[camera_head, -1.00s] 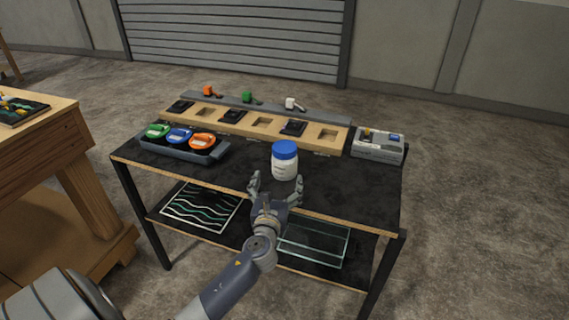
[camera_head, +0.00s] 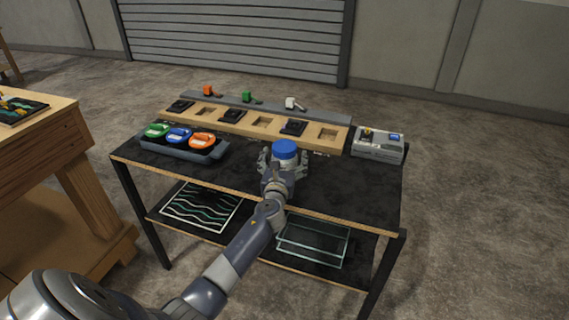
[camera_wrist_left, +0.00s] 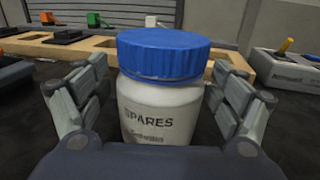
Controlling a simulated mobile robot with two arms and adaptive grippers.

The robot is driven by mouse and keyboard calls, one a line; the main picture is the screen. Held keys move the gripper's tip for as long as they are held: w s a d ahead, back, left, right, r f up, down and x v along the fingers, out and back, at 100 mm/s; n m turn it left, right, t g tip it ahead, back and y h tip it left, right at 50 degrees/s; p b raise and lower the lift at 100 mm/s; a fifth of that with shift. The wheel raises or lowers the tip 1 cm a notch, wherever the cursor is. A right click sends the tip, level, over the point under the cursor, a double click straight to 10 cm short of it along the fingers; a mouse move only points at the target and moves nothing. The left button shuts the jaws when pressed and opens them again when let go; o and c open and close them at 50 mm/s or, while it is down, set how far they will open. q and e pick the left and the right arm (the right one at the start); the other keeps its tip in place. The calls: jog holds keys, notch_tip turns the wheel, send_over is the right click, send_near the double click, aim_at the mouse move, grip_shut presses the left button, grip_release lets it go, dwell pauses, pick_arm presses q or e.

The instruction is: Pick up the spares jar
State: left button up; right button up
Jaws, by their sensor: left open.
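The spares jar (camera_head: 285,153) is white with a blue lid and stands upright on the black table top. In the left wrist view the jar (camera_wrist_left: 160,105) shows the word SPARES on its front. My left gripper (camera_head: 284,160) is open around the jar, with one finger on each side. In the left wrist view the left gripper's (camera_wrist_left: 160,110) fingers stand beside the jar, with a small gap showing at the left finger. Whether the right finger touches the jar is hard to tell. The jar's base is hidden behind the gripper's palm. My right gripper is not in view.
A wooden board with square recesses (camera_head: 262,122) lies behind the jar. A dark tray (camera_head: 150,145) with green, blue and orange round items stands at the left. A grey box (camera_head: 378,146) stands at the right. The table's front right is clear.

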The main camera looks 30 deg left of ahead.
pick_arm(q)
jog(key=c, duration=1.3)
jog(key=shift+r, duration=0.1)
